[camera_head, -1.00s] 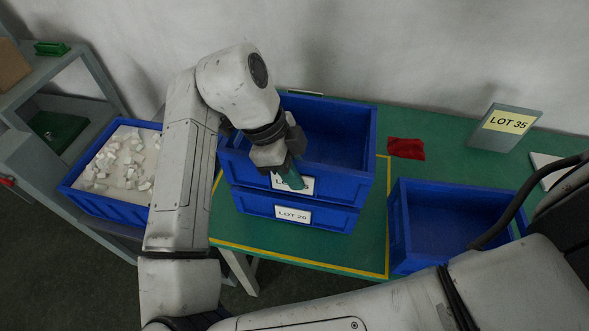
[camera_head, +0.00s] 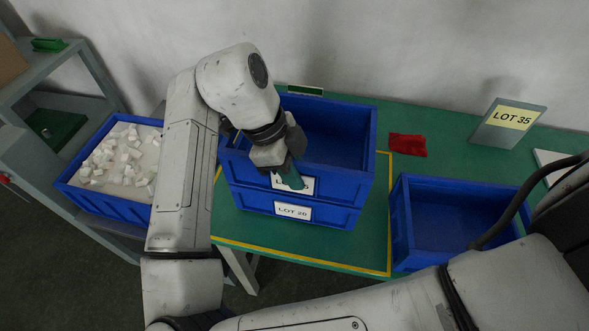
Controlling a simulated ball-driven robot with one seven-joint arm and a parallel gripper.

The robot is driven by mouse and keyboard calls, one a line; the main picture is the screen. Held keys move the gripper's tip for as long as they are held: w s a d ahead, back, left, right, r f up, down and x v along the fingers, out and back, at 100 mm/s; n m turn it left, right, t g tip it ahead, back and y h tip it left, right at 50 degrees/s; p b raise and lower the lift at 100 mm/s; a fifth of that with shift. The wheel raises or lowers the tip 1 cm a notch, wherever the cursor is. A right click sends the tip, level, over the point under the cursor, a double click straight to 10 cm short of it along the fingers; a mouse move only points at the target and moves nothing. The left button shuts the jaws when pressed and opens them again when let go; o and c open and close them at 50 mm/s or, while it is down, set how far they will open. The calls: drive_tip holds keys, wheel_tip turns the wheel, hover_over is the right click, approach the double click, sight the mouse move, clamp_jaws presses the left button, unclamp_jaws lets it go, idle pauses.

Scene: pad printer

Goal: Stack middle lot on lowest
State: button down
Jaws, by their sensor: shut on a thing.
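A blue crate labelled LOT 20 (camera_head: 330,214) sits on the green table inside a yellow taped outline. A second blue crate (camera_head: 345,184) rests directly on it or very close above it, roughly aligned. The label on this upper crate is mostly covered by my gripper, so its number cannot be read. My gripper (camera_head: 291,178) is shut on the front wall of the upper crate, at its label. Another blue crate (camera_head: 401,232) stands apart at the right, partly behind my arm; its label is not visible.
A sign reading LOT 35 (camera_head: 508,121) stands at the back right. A red cloth (camera_head: 407,145) lies behind the right crate. At the left, a blue bin (camera_head: 105,203) holds white pieces beside a grey shelf (camera_head: 72,91). The wall is close behind the table.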

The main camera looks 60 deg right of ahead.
drive_tip(key=shift+f+b, duration=0.35)
drive_tip(key=shift+f, duration=0.1)
drive_tip(key=c, duration=1)
unclamp_jaws()
drive_tip(key=shift+r, duration=0.1)
drive_tip(key=shift+p+v, duration=2.4)
drive_tip(key=shift+v, duration=1.3)
drive_tip(key=shift+r, duration=0.1)
drive_tip(key=shift+r+p, duration=1.7)
drive_tip(key=shift+r, duration=0.25)
